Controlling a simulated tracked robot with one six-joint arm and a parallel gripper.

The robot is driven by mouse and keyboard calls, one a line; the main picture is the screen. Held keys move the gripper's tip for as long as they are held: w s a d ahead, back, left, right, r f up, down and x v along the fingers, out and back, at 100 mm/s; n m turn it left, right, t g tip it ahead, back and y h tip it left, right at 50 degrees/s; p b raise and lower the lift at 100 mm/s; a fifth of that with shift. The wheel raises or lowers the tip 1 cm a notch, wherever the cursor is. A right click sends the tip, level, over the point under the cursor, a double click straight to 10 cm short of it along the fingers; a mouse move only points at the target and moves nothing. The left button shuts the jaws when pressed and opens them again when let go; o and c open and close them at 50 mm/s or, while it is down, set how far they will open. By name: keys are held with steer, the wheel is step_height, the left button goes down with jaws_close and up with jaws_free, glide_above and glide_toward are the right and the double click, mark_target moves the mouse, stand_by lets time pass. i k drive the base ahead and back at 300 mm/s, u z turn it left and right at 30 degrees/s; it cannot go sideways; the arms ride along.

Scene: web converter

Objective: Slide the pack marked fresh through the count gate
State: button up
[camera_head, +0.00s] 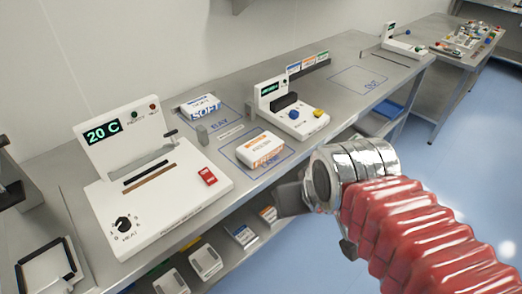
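A white pack with orange print (260,149) lies on the bench inside a blue outlined square; its print is too small to read surely as "fresh". A second pack, with blue lettering SOFT (201,106), lies farther back by the outlined area marked BAY. A white device with a green-lit display (289,110), a blue knob and a yellow button stands behind and right of the orange pack; I cannot tell surely whether it is the count gate. My gripper (284,198) is at the bench's front edge, in front of the orange pack and apart from it. Its finger opening is not clear.
A white heater unit (158,193) showing 20 C, with a knob and red switch, stands left of the pack. An outlined area (358,80) farther right is bare. Several trays and packs sit on the lower shelf (228,262). Another bench (449,66) stands at the far right.

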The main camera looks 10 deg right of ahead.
mark_target(253, 153)
steer(key=z, duration=0.05)
steer(key=i, duration=0.5)
steer(key=k, duration=1.35)
steer(key=u, duration=0.35)
steer(key=i, duration=1.1)
steer(key=u, duration=0.5)
steer(key=i, duration=0.55)
steer(key=u, duration=0.05)
